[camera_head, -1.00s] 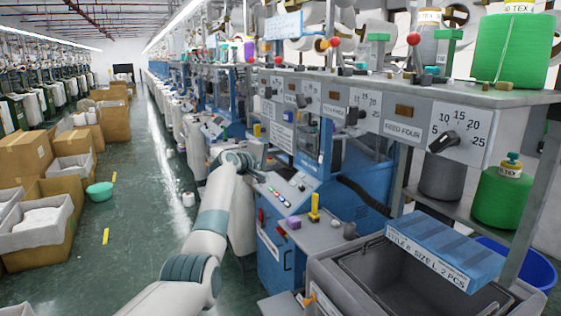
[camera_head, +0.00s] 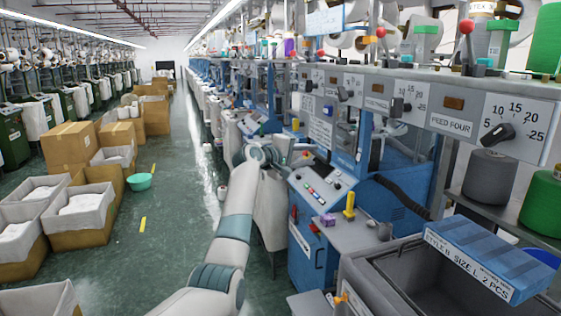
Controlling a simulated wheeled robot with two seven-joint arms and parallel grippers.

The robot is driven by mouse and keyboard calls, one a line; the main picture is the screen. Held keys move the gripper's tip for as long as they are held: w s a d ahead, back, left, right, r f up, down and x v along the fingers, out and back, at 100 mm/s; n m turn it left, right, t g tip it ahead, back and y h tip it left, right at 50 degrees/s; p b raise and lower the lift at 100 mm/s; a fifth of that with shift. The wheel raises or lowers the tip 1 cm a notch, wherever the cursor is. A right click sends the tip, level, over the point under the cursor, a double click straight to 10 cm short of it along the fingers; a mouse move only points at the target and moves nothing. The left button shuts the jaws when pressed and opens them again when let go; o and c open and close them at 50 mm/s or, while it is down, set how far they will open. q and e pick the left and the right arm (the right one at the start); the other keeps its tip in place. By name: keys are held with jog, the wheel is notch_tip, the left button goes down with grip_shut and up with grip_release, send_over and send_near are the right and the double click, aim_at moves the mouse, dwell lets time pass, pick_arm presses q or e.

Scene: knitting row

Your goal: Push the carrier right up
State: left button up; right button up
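My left arm rises from the bottom edge, and its far end, with the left gripper (camera_head: 287,154), is beside the blue knitting machine (camera_head: 311,256), near its control panel (camera_head: 322,186). The gripper is small and partly covered by my wrist, so I cannot tell whether its fingers are open or shut, or whether they touch anything. I cannot make out which part is the carrier; the area past my wrist is crowded and partly hidden. My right gripper is not in view.
A grey bin (camera_head: 366,291) with a blue box (camera_head: 482,256) on it stands at the lower right. A yellow piece (camera_head: 349,206) stands on the ledge by the panel. The aisle floor (camera_head: 180,195) is clear.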

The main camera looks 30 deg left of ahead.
pick_arm(q)
jog(key=b+v, duration=0.4)
jog(key=v, duration=0.8)
jog(key=shift+r, duration=0.1)
